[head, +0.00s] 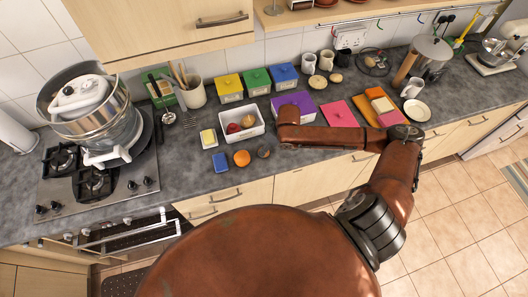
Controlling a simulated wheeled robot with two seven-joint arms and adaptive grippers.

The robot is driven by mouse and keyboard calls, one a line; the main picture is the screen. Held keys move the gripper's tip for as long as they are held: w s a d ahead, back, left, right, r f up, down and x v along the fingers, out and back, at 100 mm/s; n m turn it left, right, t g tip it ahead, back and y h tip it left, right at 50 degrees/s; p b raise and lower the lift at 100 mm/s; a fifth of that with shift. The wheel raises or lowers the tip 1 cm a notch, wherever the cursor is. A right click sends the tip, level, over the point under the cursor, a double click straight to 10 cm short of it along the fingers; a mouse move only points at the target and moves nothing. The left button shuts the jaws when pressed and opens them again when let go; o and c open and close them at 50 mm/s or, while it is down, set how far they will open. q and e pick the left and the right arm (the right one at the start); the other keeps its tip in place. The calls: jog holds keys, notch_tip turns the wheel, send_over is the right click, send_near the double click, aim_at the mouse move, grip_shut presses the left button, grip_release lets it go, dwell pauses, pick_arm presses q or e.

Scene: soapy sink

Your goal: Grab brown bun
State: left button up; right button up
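A light brown round thing (317,81), perhaps a bun, lies at the back of the counter below two mugs. A smaller tan round thing (336,77) lies just right of it. I cannot tell for sure which is the brown bun. My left arm and gripper do not show.
A white bin (257,130) with fruit, an orange (242,158), a small dark round thing (263,152) and a blue sponge-like block (220,162) lie near the front edge. Yellow (230,88), green (257,82) and blue (285,77) boxes line the back. A pot stands on the hob, left.

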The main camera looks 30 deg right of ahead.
jog(key=shift+d+p+x, duration=0.15)
jog(key=shift+p+x, duration=0.2)
jog(key=shift+x, duration=1.55)
jog(key=shift+d+p+x, duration=0.15)
jog(key=shift+p+x, duration=0.2)
jog(key=shift+x, duration=1.6)
jog(key=shift+w, duration=0.1)
jog(key=c, duration=1.2)
jog(key=shift+r, duration=0.1)
